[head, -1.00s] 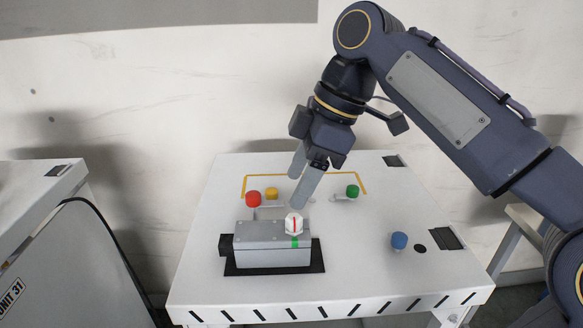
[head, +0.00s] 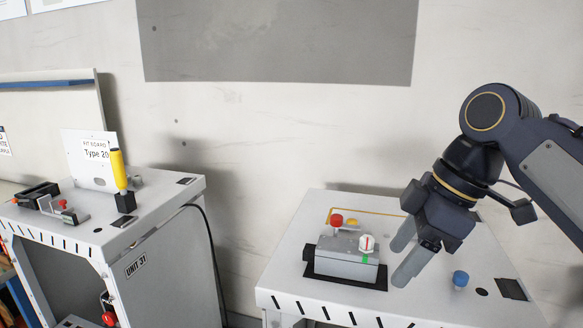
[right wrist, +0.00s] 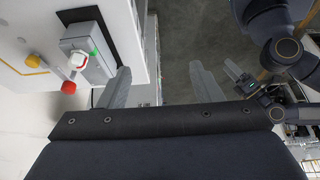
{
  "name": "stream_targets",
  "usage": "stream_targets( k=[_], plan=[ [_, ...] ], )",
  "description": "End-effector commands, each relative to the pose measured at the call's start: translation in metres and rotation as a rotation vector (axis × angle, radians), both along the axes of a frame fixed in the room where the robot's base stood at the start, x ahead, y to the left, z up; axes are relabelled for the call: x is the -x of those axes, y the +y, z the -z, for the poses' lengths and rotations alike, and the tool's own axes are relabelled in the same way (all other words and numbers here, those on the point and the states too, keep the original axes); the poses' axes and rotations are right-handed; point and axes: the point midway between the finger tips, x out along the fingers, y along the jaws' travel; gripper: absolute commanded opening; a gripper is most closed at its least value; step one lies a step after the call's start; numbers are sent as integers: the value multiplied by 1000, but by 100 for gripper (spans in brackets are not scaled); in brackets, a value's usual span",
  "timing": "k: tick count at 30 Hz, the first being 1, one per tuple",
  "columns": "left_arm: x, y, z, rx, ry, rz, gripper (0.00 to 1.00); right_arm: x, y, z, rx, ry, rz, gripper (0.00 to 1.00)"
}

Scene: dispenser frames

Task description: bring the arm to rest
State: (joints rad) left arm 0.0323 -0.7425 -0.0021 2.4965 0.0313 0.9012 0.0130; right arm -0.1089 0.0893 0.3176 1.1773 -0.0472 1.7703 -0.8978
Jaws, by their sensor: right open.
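My right gripper (head: 408,254) is open and empty. In the head view it hangs just right of the grey dispenser block (head: 345,256), with its fingers pointing down and left. The block carries a white knob (head: 367,243) with a red line, and a green mark lies below the knob. In the right wrist view both fingers of the right gripper (right wrist: 162,88) stand wide apart with nothing between them. The dispenser block (right wrist: 97,55) and its white knob (right wrist: 77,60) are left of the fingers there.
The white table (head: 290,270) holds a red knob (head: 337,220), a yellow knob (head: 352,224) and a blue knob (head: 460,279). Unit 31 (head: 165,240) stands at left with a yellow-handled tool (head: 119,170) and a Type 20 board (head: 87,150). A gap separates the two units.

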Motion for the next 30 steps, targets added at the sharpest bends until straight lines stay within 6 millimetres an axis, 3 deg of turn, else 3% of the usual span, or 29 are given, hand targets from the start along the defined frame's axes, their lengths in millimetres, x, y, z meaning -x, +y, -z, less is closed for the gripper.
stream_targets(
  k=[11,17,23,26,30],
  plan=[
    [0,0,0,0,0,0,75,14,-10,21,-8,12,158,59],
    [0,0,0,0,-1,0,75,30,-20,44,-25,25,316,59],
    [0,0,0,0,0,0,75,56,-36,86,-74,49,564,59],
    [0,0,0,0,0,0,75,77,-45,119,-125,69,745,59],
    [0,0,0,0,0,0,75,112,-53,178,-233,110,1032,59]
  ],
)
